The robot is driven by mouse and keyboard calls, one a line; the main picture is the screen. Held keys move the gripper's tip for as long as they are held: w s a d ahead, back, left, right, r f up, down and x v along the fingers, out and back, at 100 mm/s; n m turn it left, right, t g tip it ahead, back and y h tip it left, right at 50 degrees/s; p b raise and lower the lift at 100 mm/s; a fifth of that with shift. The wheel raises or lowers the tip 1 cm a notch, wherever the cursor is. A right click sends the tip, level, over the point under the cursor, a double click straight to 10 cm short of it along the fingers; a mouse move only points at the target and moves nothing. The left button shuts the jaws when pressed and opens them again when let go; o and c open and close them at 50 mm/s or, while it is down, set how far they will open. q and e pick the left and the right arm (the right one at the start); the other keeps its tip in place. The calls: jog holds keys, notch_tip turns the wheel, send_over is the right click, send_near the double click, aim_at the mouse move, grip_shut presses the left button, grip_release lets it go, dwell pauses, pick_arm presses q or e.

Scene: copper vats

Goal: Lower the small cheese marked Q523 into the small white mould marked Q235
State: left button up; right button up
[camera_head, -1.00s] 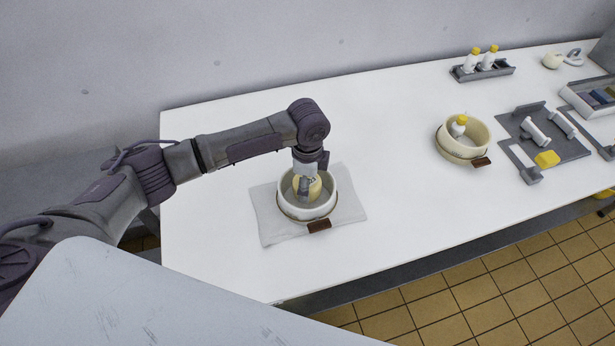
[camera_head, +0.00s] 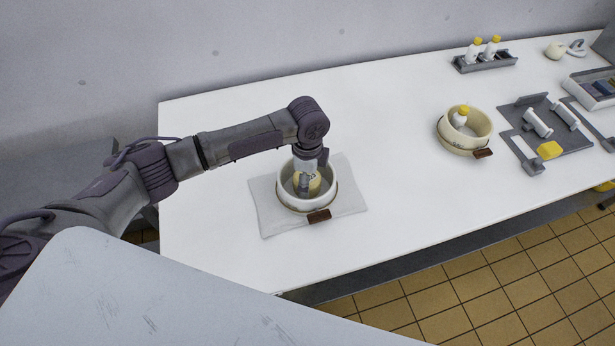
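A round white mould (camera_head: 293,203) with a brown tag (camera_head: 319,215) on its front stands on a grey-white cloth (camera_head: 268,218) on the table. A small pale yellow cheese (camera_head: 314,186) shows inside the mould's rim. My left gripper (camera_head: 305,188) points down into the mould at the cheese, partly in front of it. Its fingertips are hidden, so I cannot tell whether they grip the cheese or whether the cheese touches the mould's floor. The markings on tag and cheese are too small to read. My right gripper is not in view.
The table between the moulds is clear.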

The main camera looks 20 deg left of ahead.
pick_arm(q)
jog(key=shift+f+b, duration=0.4)
jog(key=shift+f, duration=0.5)
dwell(0.4)
jog(key=o, duration=1.3)
jog(key=shift+o, duration=0.4)
notch_tip(320, 180, up, 12)
jog(key=shift+r, duration=0.1)
